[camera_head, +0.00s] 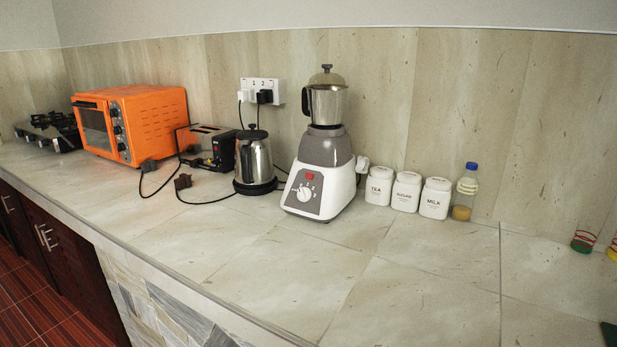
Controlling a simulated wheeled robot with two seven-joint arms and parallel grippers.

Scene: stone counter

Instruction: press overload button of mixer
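The mixer (322,178) stands on the stone counter, right of the kettle, with its front turned toward me. I cannot tell whether the red part is the overload button, and the mixer's sides and back are partly hidden. Neither of my grippers is in view.
A kettle (255,160), toaster (208,146), orange oven (135,122) and loose plugs stand left. White canisters (407,191) and a bottle (466,192) stand right of the mixer. A wall socket (262,91) is behind. The counter front (290,270) is clear.

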